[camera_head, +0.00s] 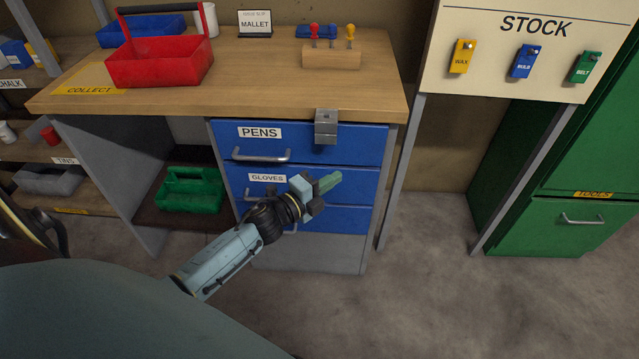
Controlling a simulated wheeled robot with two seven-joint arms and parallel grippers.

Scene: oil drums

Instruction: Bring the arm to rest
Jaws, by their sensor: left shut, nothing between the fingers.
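My left arm comes in from the lower left. My left gripper (328,183) is shut, with nothing visible between its fingers. It shows in front of the blue drawers, over the right part of the drawer labelled GLOVES (351,186). I cannot tell whether it touches the drawer front. My right gripper is not in view.
A wooden workbench (250,90) bears a red tote (160,62) and a block with screwdrivers (331,57). A grey clamp (326,127) sits at its front edge. A green tote (190,190) is below. The floor (430,290) at right is clear.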

